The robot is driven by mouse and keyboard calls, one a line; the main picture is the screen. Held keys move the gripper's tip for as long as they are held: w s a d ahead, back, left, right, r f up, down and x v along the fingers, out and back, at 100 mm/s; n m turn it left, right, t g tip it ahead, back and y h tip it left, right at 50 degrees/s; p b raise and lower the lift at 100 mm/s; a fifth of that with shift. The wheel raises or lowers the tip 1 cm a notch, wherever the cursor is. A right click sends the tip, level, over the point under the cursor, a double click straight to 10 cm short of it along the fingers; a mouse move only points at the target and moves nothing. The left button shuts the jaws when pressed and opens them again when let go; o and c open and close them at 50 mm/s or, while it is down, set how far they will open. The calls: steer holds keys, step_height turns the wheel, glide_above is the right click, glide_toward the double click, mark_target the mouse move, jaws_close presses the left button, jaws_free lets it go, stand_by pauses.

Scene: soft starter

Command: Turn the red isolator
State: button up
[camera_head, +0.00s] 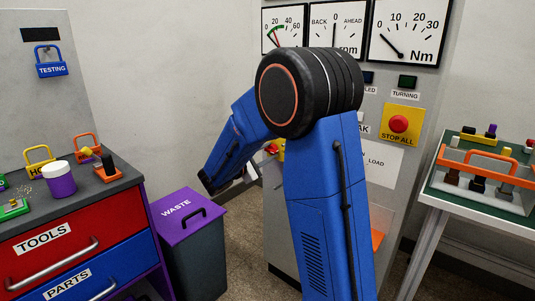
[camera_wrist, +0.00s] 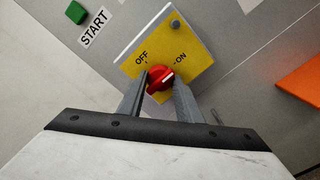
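The red isolator (camera_wrist: 158,78) is a rotary knob on a yellow plate (camera_wrist: 190,50) marked OFF at left and ON at right. Its white mark lies on the right side, toward the ON label. My gripper (camera_wrist: 160,88) has one finger on each side of the knob in the wrist view, close against it; whether the fingers press on it I cannot tell. In the head view my blue arm hides most of the gripper, and only a bit of the red knob (camera_head: 271,148) and yellow plate (camera_head: 281,146) shows beside the arm.
A green START button (camera_wrist: 76,13) is up left of the plate, and an orange part (camera_wrist: 302,82) is at right. The cabinet also carries a red STOP ALL button (camera_head: 398,123). A purple-lidded waste bin (camera_head: 183,215) stands left of the arm. A drawer unit (camera_head: 70,235) is further left.

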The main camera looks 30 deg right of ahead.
steer(key=c, duration=0.3)
steer(key=n, duration=0.3)
steer(key=shift+n, duration=0.4)
steer(key=n, duration=0.4)
steer(key=shift+n, duration=0.3)
steer(key=n, duration=0.4)
steer(key=shift+n, duration=2.7)
